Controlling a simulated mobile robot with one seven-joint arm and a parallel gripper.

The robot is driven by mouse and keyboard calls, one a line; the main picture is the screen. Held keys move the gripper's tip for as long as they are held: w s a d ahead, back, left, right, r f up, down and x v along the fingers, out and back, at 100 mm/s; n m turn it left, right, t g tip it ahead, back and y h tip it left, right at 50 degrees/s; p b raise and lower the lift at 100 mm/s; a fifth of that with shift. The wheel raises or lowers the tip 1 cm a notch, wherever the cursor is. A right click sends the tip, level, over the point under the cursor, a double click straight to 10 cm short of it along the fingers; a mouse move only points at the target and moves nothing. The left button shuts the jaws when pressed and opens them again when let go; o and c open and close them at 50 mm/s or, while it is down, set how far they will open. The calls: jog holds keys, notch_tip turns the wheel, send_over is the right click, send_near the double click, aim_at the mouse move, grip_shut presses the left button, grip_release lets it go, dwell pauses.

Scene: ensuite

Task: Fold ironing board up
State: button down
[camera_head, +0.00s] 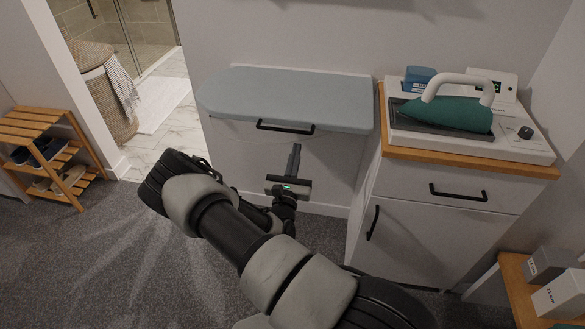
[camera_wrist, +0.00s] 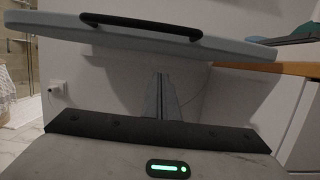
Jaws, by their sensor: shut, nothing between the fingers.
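The ironing board (camera_head: 300,92) has a pale blue-grey top and is folded out level from the wall. A black handle (camera_head: 285,126) is on its front edge. In the wrist view the board (camera_wrist: 60,37) crosses the top, with its black handle (camera_wrist: 140,27) above the gripper. My gripper (camera_head: 295,147) is below the board and its handle, apart from both. It is shut and empty. In the wrist view the gripper fingers (camera_wrist: 159,77) show close together, pointing at the white wall under the board.
A white cabinet (camera_head: 420,215) with a wooden top stands right of the board, bearing a steam station with a green iron (camera_head: 450,112). A shoe rack (camera_head: 45,150) and a wicker basket (camera_head: 108,95) are at the left. Grey carpet at the lower left is clear.

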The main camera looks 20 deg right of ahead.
jog(key=r, duration=0.3)
jog(key=w+r, duration=0.1)
jog(key=shift+d+r, duration=0.15)
jog(key=shift+d, duration=0.25)
jog(key=shift+r, duration=0.1)
